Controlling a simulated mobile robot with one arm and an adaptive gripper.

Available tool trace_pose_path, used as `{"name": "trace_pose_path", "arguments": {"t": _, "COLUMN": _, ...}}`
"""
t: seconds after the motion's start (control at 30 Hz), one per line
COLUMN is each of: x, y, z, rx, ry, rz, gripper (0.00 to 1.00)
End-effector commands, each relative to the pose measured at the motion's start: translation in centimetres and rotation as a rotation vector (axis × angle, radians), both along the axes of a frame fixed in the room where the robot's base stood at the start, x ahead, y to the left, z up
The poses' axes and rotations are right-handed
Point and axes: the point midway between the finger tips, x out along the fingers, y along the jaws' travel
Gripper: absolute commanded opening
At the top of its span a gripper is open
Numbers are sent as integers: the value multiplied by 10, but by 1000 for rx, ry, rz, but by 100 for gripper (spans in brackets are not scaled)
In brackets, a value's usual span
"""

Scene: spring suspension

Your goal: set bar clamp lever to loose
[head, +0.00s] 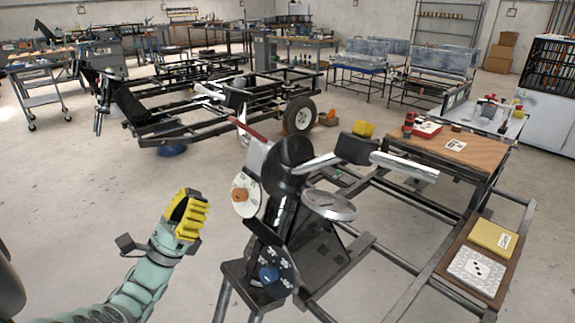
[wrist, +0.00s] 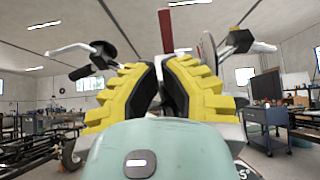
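A black clamp head (head: 357,150) with a yellow block on top grips silver bars at the upper right of the stand in front of me. A red lever (head: 246,135) stands up at the stand's left side. A red bar also shows beyond my fingers in the wrist view (wrist: 166,30). I cannot tell for sure which part is the bar clamp lever, or its setting. My gripper (head: 187,215) has yellow ribbed fingers with dark inner pads and is left of the stand, apart from it. In the wrist view its fingers look close together, with nothing held.
The stand carries a white dial (head: 247,193) with an orange knob and a lower black panel with a blue knob (head: 268,273). A wooden-topped table (head: 455,150) is at right. A wheeled frame (head: 215,105) stands behind. The floor left of my gripper is clear.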

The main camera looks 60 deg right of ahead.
Motion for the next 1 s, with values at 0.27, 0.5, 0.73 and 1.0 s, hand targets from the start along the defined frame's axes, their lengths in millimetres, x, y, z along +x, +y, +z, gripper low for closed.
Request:
{"name": "trace_pose_path", "arguments": {"t": 0.27, "x": -5, "y": -14, "z": 17, "rx": 2, "ry": -1, "rz": -2, "gripper": 0}}
{"name": "trace_pose_path", "arguments": {"t": 0.5, "x": -14, "y": -46, "z": 53, "rx": 1, "ry": -3, "rz": -3, "gripper": 0}}
{"name": "trace_pose_path", "arguments": {"t": 0.73, "x": -22, "y": -75, "z": 84, "rx": 1, "ry": -2, "rz": -6, "gripper": 0}}
{"name": "trace_pose_path", "arguments": {"t": 1.0, "x": -26, "y": -92, "z": 101, "rx": 4, "ry": -1, "rz": -2, "gripper": 0}}
